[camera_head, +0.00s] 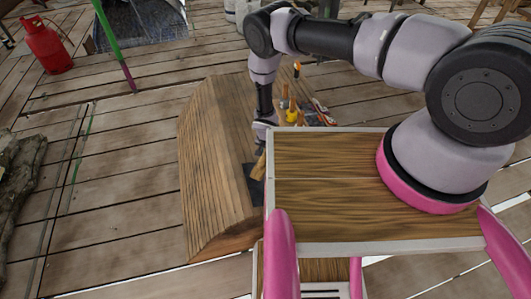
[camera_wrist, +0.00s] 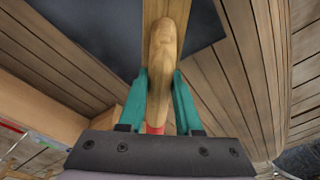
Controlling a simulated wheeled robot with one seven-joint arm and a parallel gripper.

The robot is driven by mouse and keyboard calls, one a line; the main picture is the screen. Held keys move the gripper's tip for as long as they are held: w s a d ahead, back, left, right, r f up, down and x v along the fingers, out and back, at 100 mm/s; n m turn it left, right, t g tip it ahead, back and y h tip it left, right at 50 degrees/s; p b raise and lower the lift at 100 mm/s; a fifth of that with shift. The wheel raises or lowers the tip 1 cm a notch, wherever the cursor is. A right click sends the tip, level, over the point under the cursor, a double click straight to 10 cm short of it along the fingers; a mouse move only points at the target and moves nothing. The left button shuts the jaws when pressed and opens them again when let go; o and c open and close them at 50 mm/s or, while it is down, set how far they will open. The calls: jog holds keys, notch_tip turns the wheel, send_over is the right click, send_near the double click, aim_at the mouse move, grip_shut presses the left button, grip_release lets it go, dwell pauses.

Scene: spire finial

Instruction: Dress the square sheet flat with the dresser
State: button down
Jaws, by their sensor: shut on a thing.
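My gripper (camera_wrist: 161,100) has teal fingers shut on the wooden dresser (camera_wrist: 163,48), one finger on each side of its rounded handle. The dresser's wider wooden part shows at the top of the wrist view, over the dark sheet. The dark grey square sheet (camera_wrist: 88,38) lies behind the dresser, showing on both sides of it. In the head view the sheet (camera_head: 255,192) is mostly hidden by my own body, and the dresser (camera_head: 259,168) shows as a small piece of wood above it. I cannot tell whether the dresser touches the sheet.
A red gas cylinder (camera_head: 46,45) stands far left. The plank deck (camera_head: 120,165) at left is mostly clear.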

jog(key=shift+f, duration=0.1)
dwell(0.3)
notch_tip(320, 180, down, 3)
jog(key=shift+r, duration=0.2)
jog(key=shift+w, duration=0.1)
jog(key=shift+r, duration=2.1)
jog(key=shift+f, duration=0.1)
notch_tip(320, 180, down, 4)
jog(key=shift+f, duration=0.15)
